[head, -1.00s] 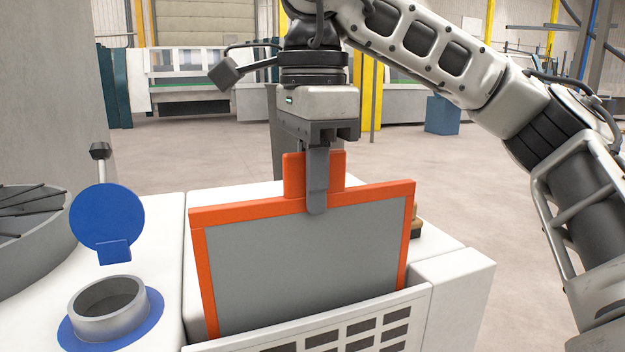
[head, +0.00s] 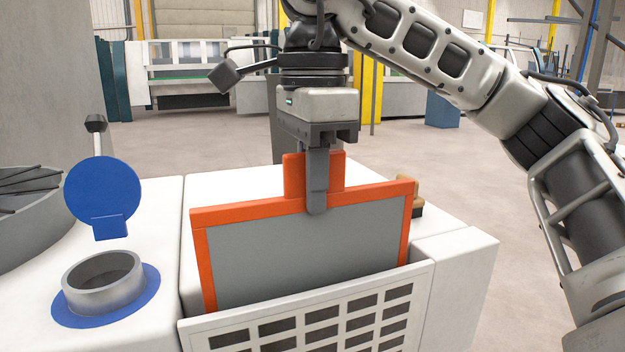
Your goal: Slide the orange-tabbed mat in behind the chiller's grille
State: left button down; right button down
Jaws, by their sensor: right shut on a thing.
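The mat (head: 300,255) is a grey panel in an orange frame, with an orange tab (head: 329,175) on its top edge. My right gripper (head: 317,185) is shut on the tab from above. The mat stands nearly upright, its top edge slightly higher at the right. Its lower part is hidden behind the white slotted grille (head: 345,320) on the front of the white chiller (head: 460,265). I cannot see the mat's bottom edge. My left gripper is not in view.
At the left, an open round filler neck (head: 103,284) has a blue collar, with a raised blue cap (head: 103,192) behind it. A small brown-and-black object (head: 417,200) lies behind the mat's right edge. Open floor lies beyond the chiller.

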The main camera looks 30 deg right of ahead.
aim_at(312, 227)
jog(key=shift+f, duration=0.4)
jog(key=shift+f+b, duration=0.7)
jog(key=shift+b, duration=0.05)
jog(key=shift+f+b, duration=0.9)
jog(key=shift+f, duration=0.3)
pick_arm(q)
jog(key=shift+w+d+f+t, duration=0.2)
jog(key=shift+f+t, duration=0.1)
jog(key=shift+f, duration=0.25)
pick_arm(e)
jog(key=shift+f, duration=0.3)
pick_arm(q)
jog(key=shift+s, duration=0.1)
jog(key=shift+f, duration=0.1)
pick_arm(e)
jog(key=c, duration=1.4)
grip_release()
